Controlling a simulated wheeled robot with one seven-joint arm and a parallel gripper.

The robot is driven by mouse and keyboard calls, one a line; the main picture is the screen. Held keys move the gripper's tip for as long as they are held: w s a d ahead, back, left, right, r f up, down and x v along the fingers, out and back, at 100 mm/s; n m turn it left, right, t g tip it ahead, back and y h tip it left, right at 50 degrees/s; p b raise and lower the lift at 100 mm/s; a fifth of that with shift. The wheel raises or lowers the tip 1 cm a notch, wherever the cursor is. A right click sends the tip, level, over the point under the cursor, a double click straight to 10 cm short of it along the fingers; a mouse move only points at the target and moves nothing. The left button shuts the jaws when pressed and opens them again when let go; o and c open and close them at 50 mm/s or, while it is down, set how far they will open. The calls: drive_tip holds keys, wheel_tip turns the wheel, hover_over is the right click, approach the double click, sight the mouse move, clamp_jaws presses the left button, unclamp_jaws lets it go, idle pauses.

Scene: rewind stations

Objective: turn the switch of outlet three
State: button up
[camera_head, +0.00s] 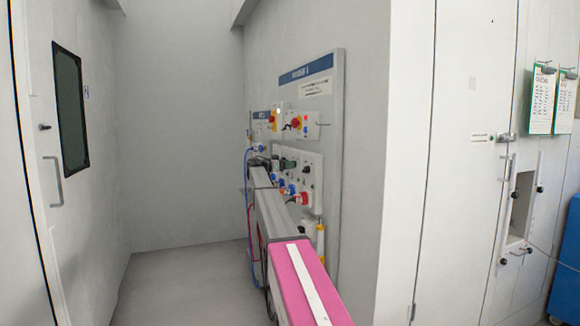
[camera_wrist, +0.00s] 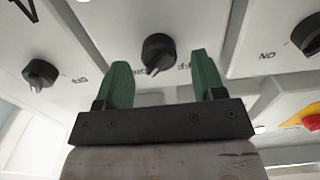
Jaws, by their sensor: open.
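My gripper (camera_wrist: 160,62) is open, with its two green fingers apart and nothing held. In the wrist view a black rotary switch (camera_wrist: 158,50) on a white outlet box shows between the fingertips, nearer the right one. I see no finger touching it; the depth gap is hard to judge. Its pointer faces down-left, between small, partly hidden lettering. One black switch (camera_wrist: 40,73) shows to the left and another (camera_wrist: 306,36) to the right. No outlet number is readable. In the head view the row of white outlet boxes (camera_head: 312,178) is on the wall panel, partly hidden behind my arm.
A red-and-yellow switch (camera_wrist: 312,119) is at the wrist view's lower right. A red plug (camera_head: 303,198) sticks out below. Blue and red cables hang at the left; the floor (camera_head: 180,285) there is clear.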

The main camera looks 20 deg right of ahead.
drive_tip(key=shift+d, duration=0.65)
drive_tip(key=c, duration=0.9)
drive_tip(key=shift+c, duration=0.2)
drive_tip(key=shift+n, duration=0.4)
drive_tip(key=shift+w+f+n, duration=0.1)
drive_tip(key=shift+n, duration=4.15)
drive_tip(key=shift+w+f+n, duration=0.1)
drive_tip(key=shift+n, duration=4.15)
